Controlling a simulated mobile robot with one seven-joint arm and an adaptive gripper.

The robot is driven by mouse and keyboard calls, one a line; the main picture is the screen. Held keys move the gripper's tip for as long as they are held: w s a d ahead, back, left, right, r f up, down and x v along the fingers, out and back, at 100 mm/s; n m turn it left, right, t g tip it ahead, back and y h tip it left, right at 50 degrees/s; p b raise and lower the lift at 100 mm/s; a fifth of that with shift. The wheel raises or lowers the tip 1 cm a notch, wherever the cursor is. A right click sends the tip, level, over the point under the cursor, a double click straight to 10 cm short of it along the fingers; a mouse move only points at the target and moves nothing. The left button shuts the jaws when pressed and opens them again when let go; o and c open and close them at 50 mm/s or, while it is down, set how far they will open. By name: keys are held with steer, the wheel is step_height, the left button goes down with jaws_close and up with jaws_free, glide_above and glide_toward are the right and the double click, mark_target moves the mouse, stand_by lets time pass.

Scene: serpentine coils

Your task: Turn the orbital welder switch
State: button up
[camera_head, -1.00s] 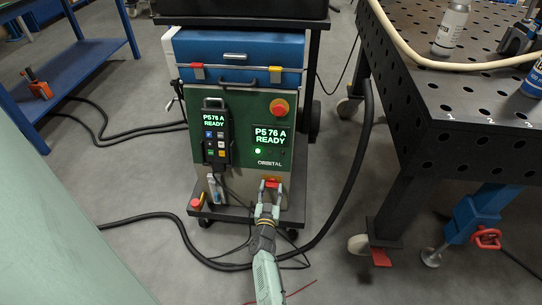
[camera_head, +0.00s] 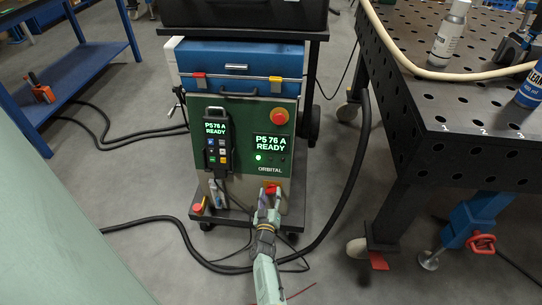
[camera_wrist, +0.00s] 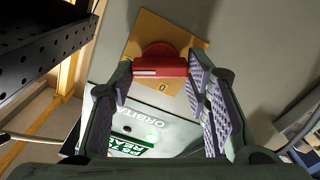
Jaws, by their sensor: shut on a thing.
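The orbital welder is a green and grey cabinet (camera_head: 290,205) with a lit screen reading "P5 76 A READY" (camera_head: 271,143). Its red switch (camera_wrist: 160,67) sits on a yellow plate (camera_wrist: 143,32) low on the front; a small bit of the switch also shows in the head view (camera_head: 271,187). In the wrist view the handle lies crosswise with a pale line along it, and a "0" mark shows beside it. My gripper (camera_wrist: 162,76) is shut on the switch handle, one finger at each end. The fingers partly hide the switch in the head view.
A red emergency button (camera_head: 279,116) and a pendant (camera_head: 216,142) are on the cabinet front. A dark perforated table (camera_head: 440,150) stands at the right. A thick black hose (camera_head: 352,190) runs along the floor around the cabinet. A blue bench (camera_head: 85,62) is at the left.

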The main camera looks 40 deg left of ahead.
steer(key=n+p, duration=0.1)
steer(key=n, duration=0.5)
steer(key=shift+s+a+n+p, duration=0.1)
steer(key=shift+n+p, duration=0.2)
steer(key=shift+p, duration=0.1)
steer(key=n, duration=0.6)
steer(key=shift+f+p, duration=0.15)
steer(key=shift+p, duration=0.25)
steer(key=o, duration=1.2)
steer(key=shift+c, duration=0.2)
steer(key=v, duration=1.2)
